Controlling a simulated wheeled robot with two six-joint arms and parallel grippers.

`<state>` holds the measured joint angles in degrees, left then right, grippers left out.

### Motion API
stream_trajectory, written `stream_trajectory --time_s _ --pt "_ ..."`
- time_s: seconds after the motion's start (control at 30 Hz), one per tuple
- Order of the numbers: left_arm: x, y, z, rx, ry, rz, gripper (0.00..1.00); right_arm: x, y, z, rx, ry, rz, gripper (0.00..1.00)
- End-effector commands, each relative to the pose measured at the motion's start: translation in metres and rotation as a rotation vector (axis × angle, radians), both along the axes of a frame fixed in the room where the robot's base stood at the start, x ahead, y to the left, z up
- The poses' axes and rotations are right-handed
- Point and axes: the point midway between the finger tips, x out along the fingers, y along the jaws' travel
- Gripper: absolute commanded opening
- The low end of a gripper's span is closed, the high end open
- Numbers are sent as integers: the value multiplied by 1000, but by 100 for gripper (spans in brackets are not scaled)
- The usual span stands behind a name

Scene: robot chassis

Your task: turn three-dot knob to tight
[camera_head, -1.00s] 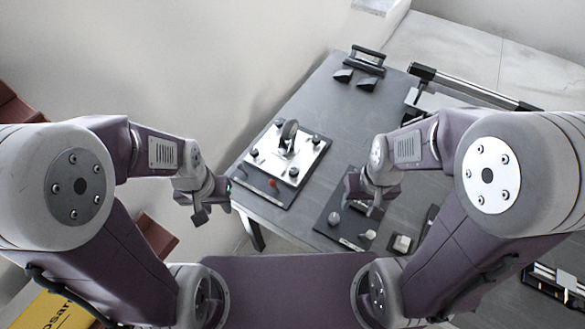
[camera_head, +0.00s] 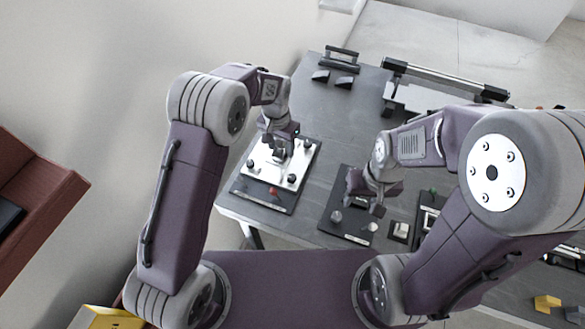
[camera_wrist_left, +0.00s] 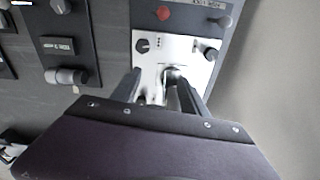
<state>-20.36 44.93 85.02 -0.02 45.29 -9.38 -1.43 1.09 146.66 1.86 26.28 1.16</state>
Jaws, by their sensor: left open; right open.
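A silver plate (camera_head: 266,172) on a dark base carries several black knobs. The front-right knob (camera_head: 291,178) also shows in the left wrist view (camera_wrist_left: 143,45), with small dark marks beside it that are too small to count. Another knob (camera_wrist_left: 209,53) sits at the other corner there. My left gripper (camera_head: 279,150) is open over the middle of the plate. In the left wrist view its fingers (camera_wrist_left: 159,78) straddle the plate's central fitting (camera_wrist_left: 171,73), apart from the corner knobs; contact cannot be told. My right gripper (camera_head: 369,205) is open over the neighbouring dark panel.
A red button (camera_head: 273,190) sits on the base in front of the plate. The dark panel (camera_head: 330,228) to the right holds a grey knob (camera_head: 336,216). A handle and two dark blocks (camera_head: 344,82) stand at the table's back.

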Motion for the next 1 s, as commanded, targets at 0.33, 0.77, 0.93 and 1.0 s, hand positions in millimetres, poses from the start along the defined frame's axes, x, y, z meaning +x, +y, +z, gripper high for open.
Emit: stream_trajectory --time_s 0.33,0.77,0.93,1.0 --pt "-29 -27 -37 33 80 -79 52 0 0 13 0 1 0 52" --pt "-29 -27 -113 33 80 -77 52 0 0 28 0 0 0 52" --pt "-29 -27 -122 32 77 -77 52 0 0 29 0 0 0 52" --pt "-29 -27 -122 31 76 -77 52 0 0 29 0 0 0 52"
